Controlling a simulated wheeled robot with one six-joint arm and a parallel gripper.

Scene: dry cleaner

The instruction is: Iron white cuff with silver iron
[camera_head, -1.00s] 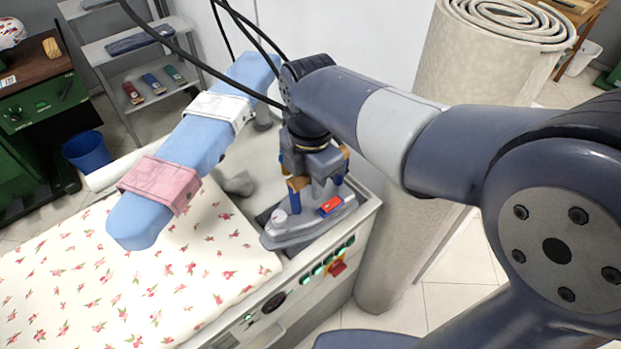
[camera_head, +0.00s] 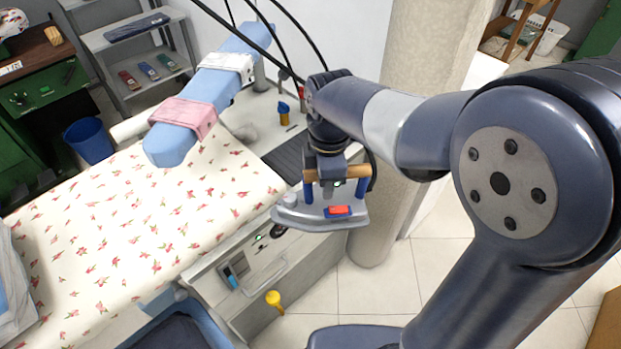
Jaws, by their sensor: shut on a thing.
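The silver iron (camera_head: 312,219) hangs from my gripper (camera_head: 334,178), which is shut on its wooden handle. The iron is in the air at the front right edge of the ironing table, with its tip to the left. A red and blue part shows on its side. The white cuff (camera_head: 228,65) is wrapped around the far part of the blue sleeve board (camera_head: 219,88), up and left of the iron and apart from it. A pink cuff (camera_head: 185,114) is around the same board, nearer its front end.
The ironing table's floral cover (camera_head: 130,225) lies below the board. A dark rest pad (camera_head: 290,158) and a blue and yellow bottle (camera_head: 284,113) are behind the iron. Cables hang above.

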